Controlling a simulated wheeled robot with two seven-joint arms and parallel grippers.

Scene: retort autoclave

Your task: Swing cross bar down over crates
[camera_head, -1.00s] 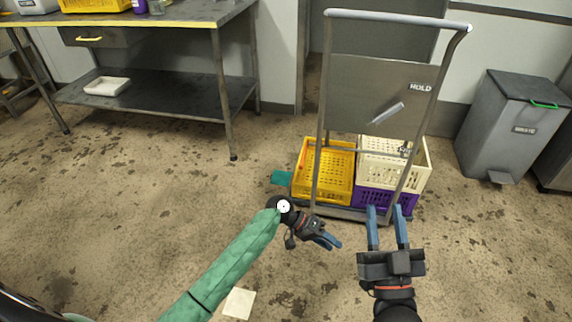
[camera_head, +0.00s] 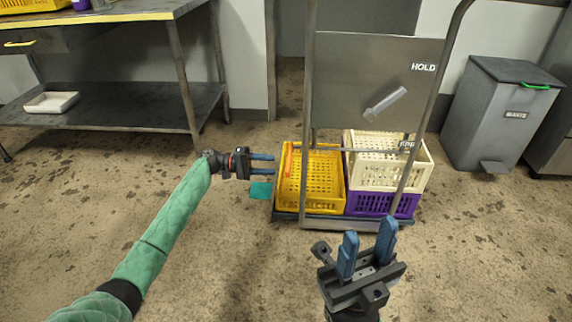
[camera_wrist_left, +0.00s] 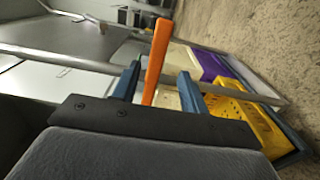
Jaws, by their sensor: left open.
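The cart's upright frame (camera_head: 309,110) stands around the crates. A thin grey bar (camera_head: 372,150) runs across the frame just above them; I cannot tell whether this is the cross bar. An orange bar (camera_head: 289,160) shows at the left edge of the yellow crate (camera_head: 325,182). My left gripper (camera_head: 275,163) is open beside it, fingers pointing right. In the left wrist view, the orange bar (camera_wrist_left: 156,60) appears between the two blue fingers, with no clear contact. My right gripper (camera_head: 369,238) is open and empty in front of the cart.
A cream crate (camera_head: 388,170) sits on a purple crate (camera_head: 370,204), right of the yellow one. The cart has a panel marked HOLD (camera_head: 345,75). A grey waste bin (camera_head: 497,120) stands at right, a work table (camera_head: 130,108) at left.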

